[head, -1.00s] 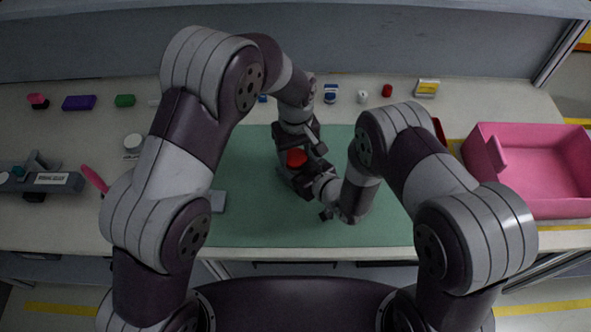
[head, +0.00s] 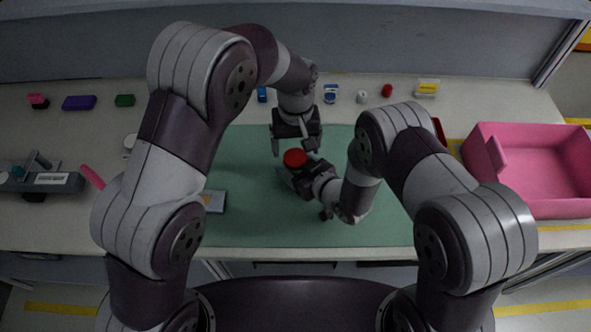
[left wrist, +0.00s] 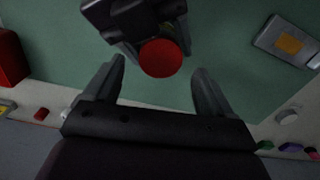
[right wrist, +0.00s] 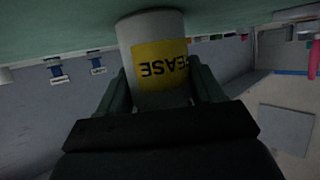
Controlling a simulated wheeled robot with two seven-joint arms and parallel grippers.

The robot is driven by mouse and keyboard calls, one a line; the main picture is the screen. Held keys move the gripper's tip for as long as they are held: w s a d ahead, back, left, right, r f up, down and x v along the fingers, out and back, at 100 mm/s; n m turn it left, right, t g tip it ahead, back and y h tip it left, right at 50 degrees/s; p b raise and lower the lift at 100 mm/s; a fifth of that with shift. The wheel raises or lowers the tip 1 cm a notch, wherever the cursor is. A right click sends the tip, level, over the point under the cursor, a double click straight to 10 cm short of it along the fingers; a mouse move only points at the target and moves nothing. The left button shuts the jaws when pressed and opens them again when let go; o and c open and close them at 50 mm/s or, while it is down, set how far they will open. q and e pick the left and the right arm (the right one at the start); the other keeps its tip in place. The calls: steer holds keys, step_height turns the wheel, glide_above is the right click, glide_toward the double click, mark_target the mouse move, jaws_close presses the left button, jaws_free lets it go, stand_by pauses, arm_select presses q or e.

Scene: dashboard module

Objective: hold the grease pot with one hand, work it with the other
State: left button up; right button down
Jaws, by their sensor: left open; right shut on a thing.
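The grease pot shows in the right wrist view as a pale cylinder (right wrist: 150,32) with a yellow label reading "EASE". Its red lid (head: 295,158) is on top in the head view, and it also shows in the left wrist view (left wrist: 160,58). My right gripper (head: 306,177) is shut on the pot's side, with a finger on each side of the label (right wrist: 160,75). My left gripper (head: 296,147) is open and empty, just behind and above the lid. In the left wrist view its fingers (left wrist: 158,85) are spread apart, with the lid beyond them.
The pot is over a green mat (head: 255,220). A flat grey item with an orange patch (head: 214,201) lies at the mat's left. A pink bin (head: 530,205) stands at the right. Several small items line the back, including a purple block (head: 79,103) and a red one (head: 387,90).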

mark_target(295, 157)
arm_select(q)
steer(key=shift+r, duration=0.8)
steer(key=shift+c, duration=0.4)
step_height(295, 157, up, 4)
steer(key=n, duration=0.3)
steer(key=shift+f, duration=4.3)
